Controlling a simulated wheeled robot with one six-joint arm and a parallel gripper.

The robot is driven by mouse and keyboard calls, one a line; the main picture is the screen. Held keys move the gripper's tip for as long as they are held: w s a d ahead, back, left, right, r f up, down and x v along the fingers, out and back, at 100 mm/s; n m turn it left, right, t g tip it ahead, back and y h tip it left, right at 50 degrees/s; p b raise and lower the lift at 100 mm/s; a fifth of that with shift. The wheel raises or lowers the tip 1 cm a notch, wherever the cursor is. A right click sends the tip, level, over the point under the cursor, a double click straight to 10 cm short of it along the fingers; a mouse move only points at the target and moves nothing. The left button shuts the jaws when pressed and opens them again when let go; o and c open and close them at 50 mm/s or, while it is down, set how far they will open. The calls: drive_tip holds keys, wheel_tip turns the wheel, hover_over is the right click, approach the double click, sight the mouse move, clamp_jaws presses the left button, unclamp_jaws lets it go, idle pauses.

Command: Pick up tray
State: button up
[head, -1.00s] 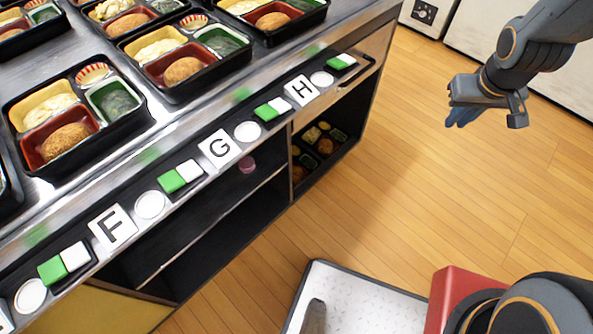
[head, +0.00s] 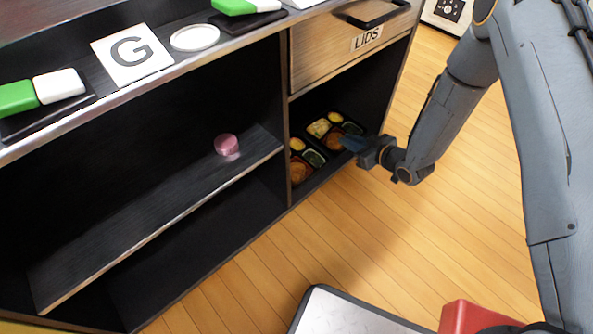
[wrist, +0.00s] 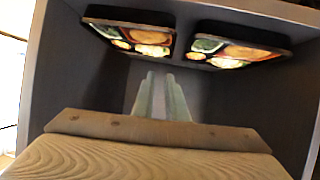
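Two black bento trays sit side by side inside the lower right shelf opening of the counter. The farther tray (head: 325,133) holds colourful food; the nearer tray (head: 301,171) is close to the divider wall. In the wrist view one tray shows on the left (wrist: 130,20) and the other on the right (wrist: 280,48). My gripper (head: 352,143) is at the mouth of this opening, beside the trays and pointing in. In the wrist view its two pale fingers (wrist: 160,98) are a small gap apart with nothing between them, short of both trays.
The shelf opening has dark side walls and a wooden drawer labelled LIDS (head: 350,45) above. A pink round object (head: 227,146) lies on the neighbouring shelf (head: 150,215).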

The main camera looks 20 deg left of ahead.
sight(306, 160)
drive_tip(key=a+f, duration=0.1)
drive_tip(key=f, duration=0.1)
drive_tip(key=s+a+f+y+b, duration=0.1)
drive_tip(key=f, duration=0.1)
drive_tip(key=s+a+f+g+y+b, duration=0.1)
drive_tip(key=f, duration=0.1)
drive_tip(key=shift+s+n, duration=0.25)
drive_tip(key=shift+n, duration=0.15)
drive_tip(key=shift+a+f+b, duration=0.15)
drive_tip(key=shift+a+b, duration=0.1)
drive_tip(key=shift+b, duration=0.15)
drive_tip(key=b+x, duration=0.4)
drive_tip(key=x, duration=0.3)
drive_tip(key=shift+s+a, duration=0.15)
drive_tip(key=shift+a, duration=0.15)
clamp_jaws()
